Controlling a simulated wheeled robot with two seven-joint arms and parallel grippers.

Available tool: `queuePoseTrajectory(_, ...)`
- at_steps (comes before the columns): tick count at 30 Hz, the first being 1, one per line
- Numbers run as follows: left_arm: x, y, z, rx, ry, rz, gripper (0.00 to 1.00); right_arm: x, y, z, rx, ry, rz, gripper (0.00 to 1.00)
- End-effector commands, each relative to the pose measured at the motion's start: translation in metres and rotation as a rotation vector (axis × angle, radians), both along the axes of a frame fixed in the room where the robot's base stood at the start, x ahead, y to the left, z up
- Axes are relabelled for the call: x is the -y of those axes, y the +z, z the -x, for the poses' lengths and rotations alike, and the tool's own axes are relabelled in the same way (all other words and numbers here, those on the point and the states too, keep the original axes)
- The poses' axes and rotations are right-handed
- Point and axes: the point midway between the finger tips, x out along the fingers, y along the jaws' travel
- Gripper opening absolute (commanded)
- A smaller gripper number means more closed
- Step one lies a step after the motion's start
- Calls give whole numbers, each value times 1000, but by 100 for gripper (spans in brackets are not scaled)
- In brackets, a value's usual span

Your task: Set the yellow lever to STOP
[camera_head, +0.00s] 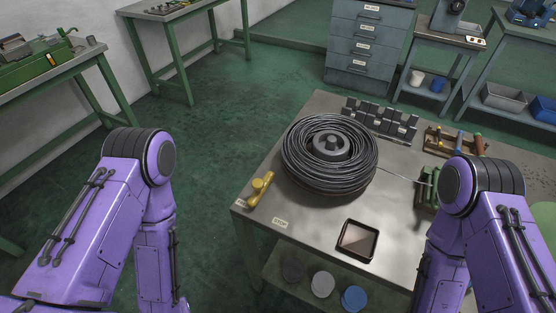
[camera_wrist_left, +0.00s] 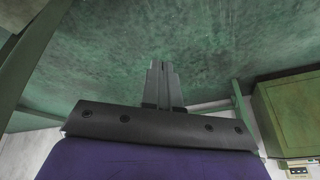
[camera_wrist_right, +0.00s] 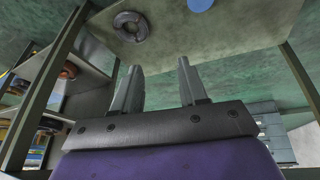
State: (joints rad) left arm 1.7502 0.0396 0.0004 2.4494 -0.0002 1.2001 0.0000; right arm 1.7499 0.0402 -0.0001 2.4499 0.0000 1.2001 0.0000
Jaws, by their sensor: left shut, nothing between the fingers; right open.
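The yellow lever (camera_head: 260,187) sits at the left front corner of the steel table, in the head view. Its lower end lies beside a small label at the table's corner, whose text is partly hidden. The STOP label (camera_head: 280,223) is to the right of the lever, along the front edge. My left gripper (camera_wrist_left: 162,66) is shut and empty, with floor beyond it in the left wrist view. My right gripper (camera_wrist_right: 159,66) is open and empty, with the lower shelf beyond it. Neither gripper shows in the head view, and neither touches the lever.
A black wire coil (camera_head: 330,155) fills the table's middle. A dark-rimmed tray (camera_head: 358,240) lies near the front edge. A green device (camera_head: 427,192) stands at the right, partly behind my right arm. The shelf below holds several discs, one blue (camera_head: 354,298). Floor left of the table is clear.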

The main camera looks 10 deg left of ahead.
Motion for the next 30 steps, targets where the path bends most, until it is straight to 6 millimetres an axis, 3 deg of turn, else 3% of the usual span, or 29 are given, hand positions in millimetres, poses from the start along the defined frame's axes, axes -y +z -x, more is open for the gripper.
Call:
queuePoseTrajectory(8, 0, 0, 1, -3, 1, 0, 0, 0, 0, 0, 0, 1, 0, 43)
queuePoseTrajectory(10, 0, 0, 0, 1, 1, 1, 0, 0, 0, 0, 0, 1, 0, 59)
queuePoseTrajectory(11, 0, -1, -4, 12, 3, 8, 0, 0, 0, 0, 0, 1, 0, 59)
queuePoseTrajectory(14, 10, -3, -44, 129, 4, 86, 0, 0, -4, 0, 0, 0, 0, 59)
queuePoseTrajectory(17, 25, 6, -125, 369, 4, 274, 0, 0, -10, 0, 0, 0, 0, 59)
queuePoseTrajectory(18, 32, 18, -162, 480, -7, 378, 0, 0, -13, 0, 0, 0, 0, 59)
queuePoseTrajectory(21, 47, 65, -242, 708, -73, 668, 0, 0, -20, 0, 0, 0, 0, 59)
queuePoseTrajectory(24, 54, 124, -290, 828, -193, 956, 0, 0, -26, 0, 0, 0, 0, 59)
queuePoseTrajectory(27, 54, 178, -307, 818, -346, 1207, 0, 0, -32, 0, 0, 0, 0, 59)
queuePoseTrajectory(30, 45, 214, -303, 707, -479, 1374, 0, 0, -36, 0, 0, 0, 0, 59)
